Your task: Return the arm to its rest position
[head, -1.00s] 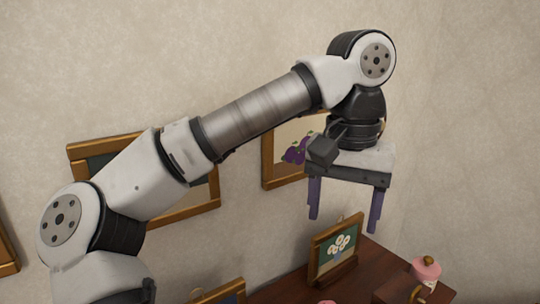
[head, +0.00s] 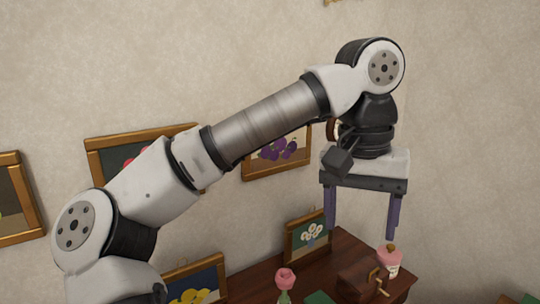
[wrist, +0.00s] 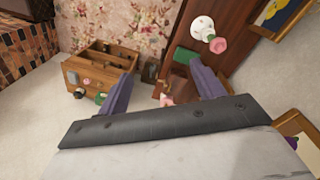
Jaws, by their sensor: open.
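My gripper (head: 360,212) points down at the right of the head view, above the dark wooden surface. Its two purple fingers are apart with nothing between them. In the wrist view my gripper (wrist: 163,90) also shows open, with the fingers spread above the furniture below. My arm stretches across the head view from lower left to upper right, bent at the top right, and hides parts of the wall and pictures behind it.
Below lie a framed flower picture (head: 307,238), a pink rose (head: 285,278), and a wooden box with a crank (head: 368,283) beside a pink-and-white item (head: 390,261). Framed grapes (head: 278,152) hang behind the arm. The wrist view shows a wooden organizer (wrist: 100,68) on the floor.

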